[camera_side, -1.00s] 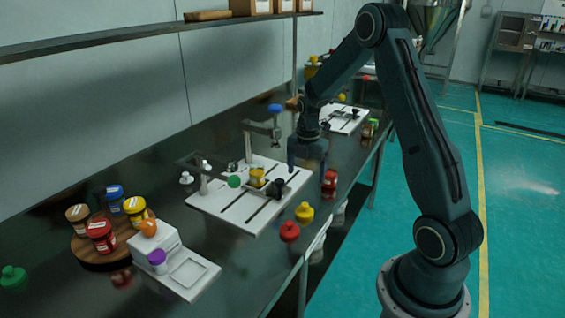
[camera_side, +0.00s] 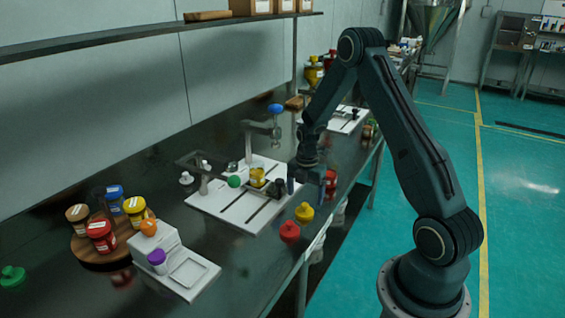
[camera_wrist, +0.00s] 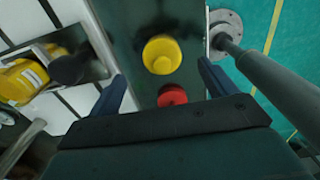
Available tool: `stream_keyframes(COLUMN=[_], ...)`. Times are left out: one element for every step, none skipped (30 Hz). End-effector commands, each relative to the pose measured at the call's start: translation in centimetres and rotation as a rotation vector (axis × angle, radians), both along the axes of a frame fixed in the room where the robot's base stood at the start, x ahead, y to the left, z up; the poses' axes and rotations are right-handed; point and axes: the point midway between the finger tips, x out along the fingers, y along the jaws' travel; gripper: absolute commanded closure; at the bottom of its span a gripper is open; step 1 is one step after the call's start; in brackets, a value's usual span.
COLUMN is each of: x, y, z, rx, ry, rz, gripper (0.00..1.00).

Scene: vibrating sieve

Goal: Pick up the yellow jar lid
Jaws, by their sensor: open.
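The yellow jar lid (camera_side: 304,212) sits near the front edge of the table, just behind a red lid. It is knobbed and shows from above in the wrist view (camera_wrist: 162,55). My gripper (camera_side: 308,184) is open and empty, pointing down above the table beyond the yellow lid in the side view. In the wrist view its two fingers (camera_wrist: 160,82) stand apart, and the yellow lid appears between and a little ahead of them. The gap between fingers and lid is hard to judge. Nothing hides the lid.
A red lid (camera_side: 289,232) lies close to the yellow one. A white slotted plate (camera_side: 222,206) with a clamped yellow jar (camera_side: 257,176) is to the left. A red jar (camera_side: 330,180) stands beside my gripper. The table's front edge is near.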

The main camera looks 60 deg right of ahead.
Motion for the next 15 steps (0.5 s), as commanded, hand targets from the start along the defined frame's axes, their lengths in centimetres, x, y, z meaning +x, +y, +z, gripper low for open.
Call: stream_keyframes(x=[0.0,0.0,0.0,0.0,0.0,0.0,0.0,0.0,0.0,0.0,0.0,-0.1,-0.1,-0.2,-0.2], y=[0.0,0.0,0.0,0.0,0.0,0.0,0.0,0.0,0.0,0.0,0.0,0.0,0.0,0.1,0.1], z=[-0.2,-0.3,-0.3,-0.3,-0.3,-0.3,-0.3,-0.4,-0.5,-0.6,-0.8,-1.1,-1.4,-1.7,-2.1], rx=[0.0,0.0,-0.001,-0.001,-0.001,-0.001,-0.001,-0.001,-0.001,0.0,0.0,0.0,0.001,0.001,0.001], ry=[0.0,0.0,-0.001,-0.001,-0.001,-0.001,-0.001,-0.001,-0.001,-0.001,0.0,0.0,0.001,0.002,0.002], rz=[0.0,0.0,0.0,0.0,0.0,0.0,0.0,0.0,0.0,0.0,0.0,0.0,0.0,0.0,0.0], gripper=[0.16,0.16,0.16,0.16,0.16,0.16,0.16,0.16,0.16,0.16,0.16,0.16,0.16,0.16,0.16])
